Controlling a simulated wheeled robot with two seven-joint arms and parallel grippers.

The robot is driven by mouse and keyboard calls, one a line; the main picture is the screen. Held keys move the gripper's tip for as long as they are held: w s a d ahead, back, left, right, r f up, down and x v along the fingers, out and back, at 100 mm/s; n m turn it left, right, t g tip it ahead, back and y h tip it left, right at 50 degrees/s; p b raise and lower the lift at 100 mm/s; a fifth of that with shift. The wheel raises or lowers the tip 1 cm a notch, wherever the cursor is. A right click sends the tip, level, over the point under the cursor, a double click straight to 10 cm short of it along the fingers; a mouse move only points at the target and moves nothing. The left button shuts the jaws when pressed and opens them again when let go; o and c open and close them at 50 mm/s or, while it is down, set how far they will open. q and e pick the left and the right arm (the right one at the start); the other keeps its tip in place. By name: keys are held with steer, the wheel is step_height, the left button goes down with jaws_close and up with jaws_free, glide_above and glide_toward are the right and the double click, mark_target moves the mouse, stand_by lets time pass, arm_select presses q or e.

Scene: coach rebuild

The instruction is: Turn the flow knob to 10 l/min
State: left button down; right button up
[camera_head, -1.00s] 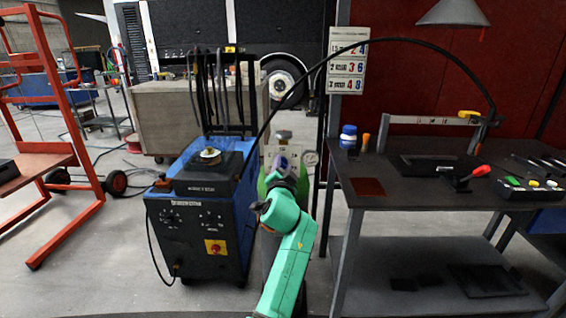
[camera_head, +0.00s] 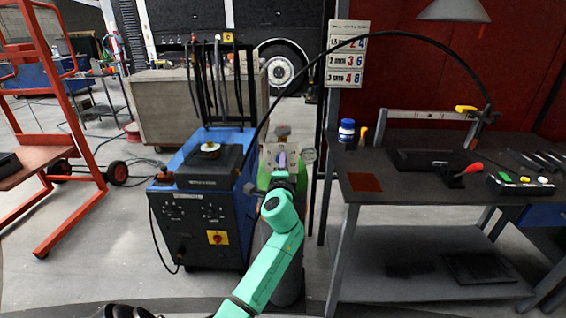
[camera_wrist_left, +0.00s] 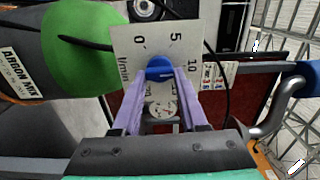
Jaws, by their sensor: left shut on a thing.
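In the head view my left gripper (camera_head: 281,162) is at the plate, above the green-shouldered gas bottle (camera_head: 264,179). My right gripper is not in view.
A round gauge (camera_wrist_left: 162,110) shows between my fingers. A blue welding machine (camera_head: 200,215) stands left of the bottle. A dark workbench (camera_head: 420,195) stands to the right, and a black hose (camera_head: 400,40) arches over it. An orange trolley (camera_head: 75,215) is at far left.

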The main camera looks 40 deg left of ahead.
arm_select(q)
steer(key=shift+a+r, duration=0.1)
stand_by(0.4)
steer(key=c, duration=0.6)
jaws_free()
steer(key=shift+o, duration=0.8)
steer(key=shift+a, duration=0.1)
steer(key=b+v, duration=0.1)
steer(key=v, duration=1.3)
steer(key=shift+s+d, duration=0.25)
